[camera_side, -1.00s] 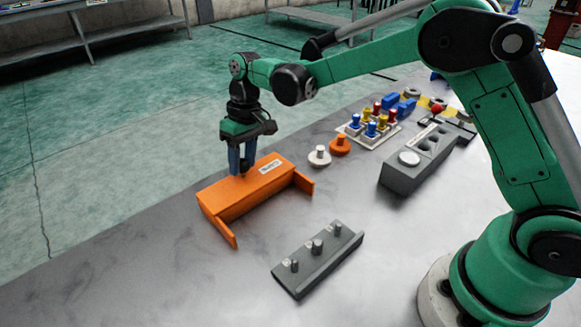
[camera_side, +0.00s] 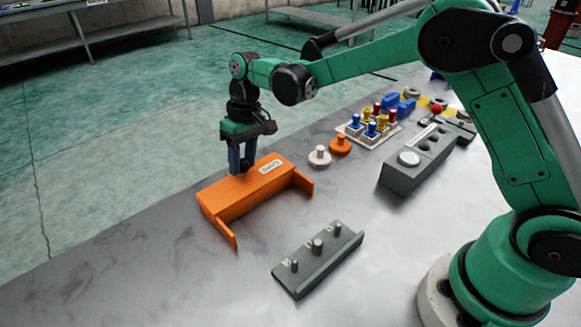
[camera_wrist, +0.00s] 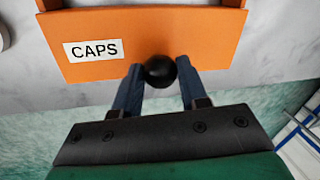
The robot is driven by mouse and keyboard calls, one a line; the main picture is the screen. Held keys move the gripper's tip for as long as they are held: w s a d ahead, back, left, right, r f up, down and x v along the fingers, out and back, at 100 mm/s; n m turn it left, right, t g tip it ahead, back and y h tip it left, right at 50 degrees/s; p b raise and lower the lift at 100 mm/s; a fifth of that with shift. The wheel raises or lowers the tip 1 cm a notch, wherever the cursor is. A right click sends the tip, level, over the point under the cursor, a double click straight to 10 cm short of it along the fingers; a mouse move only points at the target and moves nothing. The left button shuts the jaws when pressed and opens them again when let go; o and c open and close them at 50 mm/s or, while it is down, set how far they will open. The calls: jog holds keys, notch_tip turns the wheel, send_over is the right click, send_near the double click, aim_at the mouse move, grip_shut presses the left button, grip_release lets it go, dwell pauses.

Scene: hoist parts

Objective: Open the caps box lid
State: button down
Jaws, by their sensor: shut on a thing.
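The orange caps box (camera_side: 245,195) lies on the grey table near its far left edge, with its two side walls reaching toward the front. Its orange lid (camera_wrist: 200,40) appears flat on top and carries a white "CAPS" label (camera_wrist: 93,50), which also shows in the side view (camera_side: 271,166). A round black knob (camera_wrist: 160,71) sits at the lid's edge. My gripper (camera_wrist: 158,80) points down over that edge, its blue fingers on either side of the knob and shut on it.
A grey block with several pegs (camera_side: 318,258) lies in front of the box. A white knobbed piece (camera_side: 319,157) and an orange one (camera_side: 340,146) stand to its right. Farther right are a tray of coloured pegs (camera_side: 352,131) and a grey holder (camera_side: 403,179). The table between box and peg block is clear.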

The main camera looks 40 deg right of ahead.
jog(key=s, duration=0.6)
jog(key=shift+c, duration=2.3)
grip_release()
jog(key=shift+r, duration=0.15)
jog(key=shift+w+d+r, duration=0.1)
jog(key=shift+d+r, duration=0.1)
jog(key=shift+r, duration=0.7)
jog(key=shift+s+d+r, duration=0.1)
jog(key=shift+d+r, duration=0.05)
jog(key=shift+r, duration=0.7)
jog(key=shift+w+d+r, duration=0.1)
jog(key=shift+d+r, duration=0.1)
jog(key=shift+r, duration=0.7)
